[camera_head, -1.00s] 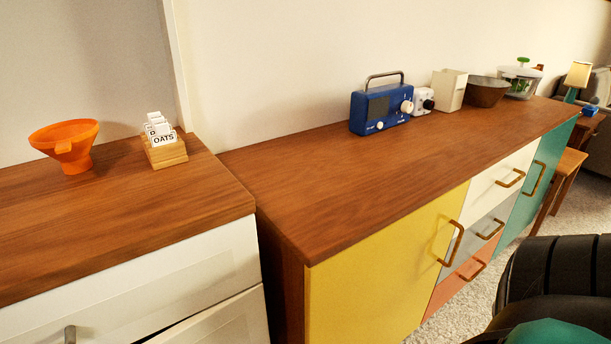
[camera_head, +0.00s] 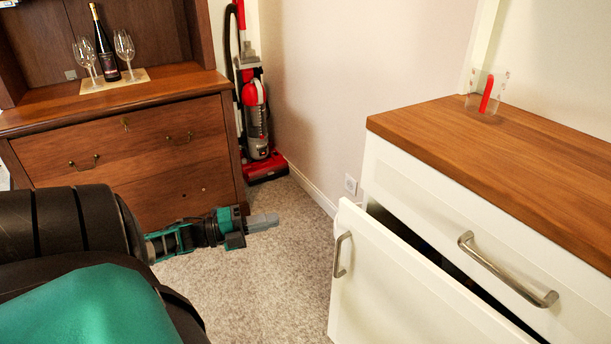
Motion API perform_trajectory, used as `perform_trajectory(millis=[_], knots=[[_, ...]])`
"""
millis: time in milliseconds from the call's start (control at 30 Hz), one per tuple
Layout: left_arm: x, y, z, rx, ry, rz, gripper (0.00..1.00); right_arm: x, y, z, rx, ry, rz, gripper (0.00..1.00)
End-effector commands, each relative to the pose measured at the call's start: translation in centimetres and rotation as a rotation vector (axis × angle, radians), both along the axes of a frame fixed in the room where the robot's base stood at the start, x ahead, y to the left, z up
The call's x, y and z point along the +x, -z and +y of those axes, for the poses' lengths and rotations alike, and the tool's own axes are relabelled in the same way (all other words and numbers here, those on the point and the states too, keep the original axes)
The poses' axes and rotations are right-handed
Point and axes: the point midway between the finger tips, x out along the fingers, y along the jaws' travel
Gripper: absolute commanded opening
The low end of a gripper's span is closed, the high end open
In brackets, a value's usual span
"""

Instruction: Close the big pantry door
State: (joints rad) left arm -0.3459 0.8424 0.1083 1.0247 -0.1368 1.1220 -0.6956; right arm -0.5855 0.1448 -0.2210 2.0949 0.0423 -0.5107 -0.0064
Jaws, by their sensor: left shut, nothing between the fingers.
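A white cabinet door (camera_head: 405,290), which looks like the big pantry door, stands ajar below the wood-topped counter. A dark gap shows between its top edge and the white cabinet front (camera_head: 470,225). Its metal handle (camera_head: 342,255) sits near the door's left edge. My left gripper (camera_head: 266,222) is shut and empty. In the picture it is to the left of the door's handle, apart from it, over the carpet. The inside of the cabinet is mostly hidden. My right gripper is not in view.
A drawer handle (camera_head: 506,270) sticks out above the door. A brown wooden dresser (camera_head: 130,150) with a bottle (camera_head: 106,50) and glasses stands at the back left. A red vacuum cleaner (camera_head: 258,120) stands in the corner. Carpet (camera_head: 270,275) between dresser and door is clear.

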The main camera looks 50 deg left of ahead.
Motion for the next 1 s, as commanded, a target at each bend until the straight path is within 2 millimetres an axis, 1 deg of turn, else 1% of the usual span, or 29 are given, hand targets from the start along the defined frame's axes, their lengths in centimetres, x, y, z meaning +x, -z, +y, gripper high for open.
perform_trajectory(millis=[100, 233, 400, 533, 633, 767, 867, 967, 1000], knots=[[0.2, -1.4, -2.7, 0.006, -0.034, -0.079, 0.00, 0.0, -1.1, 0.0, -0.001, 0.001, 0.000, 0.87], [0.0, -2.4, -6.5, 0.003, -0.127, -0.146, 0.00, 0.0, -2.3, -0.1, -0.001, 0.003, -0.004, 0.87], [-1.4, -2.2, -11.3, -0.013, -0.263, -0.104, 0.00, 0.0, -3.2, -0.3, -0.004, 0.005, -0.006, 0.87], [-2.7, -1.5, -14.1, -0.018, -0.322, -0.027, 0.00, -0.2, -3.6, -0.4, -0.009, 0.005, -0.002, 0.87], [-3.3, -1.0, -15.3, -0.019, -0.343, 0.016, 0.00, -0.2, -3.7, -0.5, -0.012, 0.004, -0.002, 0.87], [-3.3, -0.7, -15.9, -0.017, -0.352, 0.035, 0.00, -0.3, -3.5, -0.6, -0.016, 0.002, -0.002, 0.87], [-2.3, -0.6, -16.0, -0.017, -0.352, 0.033, 0.00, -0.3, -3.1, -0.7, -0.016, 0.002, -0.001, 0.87], [-0.6, -0.6, -16.1, -0.017, -0.351, 0.030, 0.00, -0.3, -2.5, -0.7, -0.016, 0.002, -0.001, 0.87], [0.3, -0.5, -16.2, -0.018, -0.353, 0.029, 0.00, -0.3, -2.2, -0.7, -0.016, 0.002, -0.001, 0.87]])
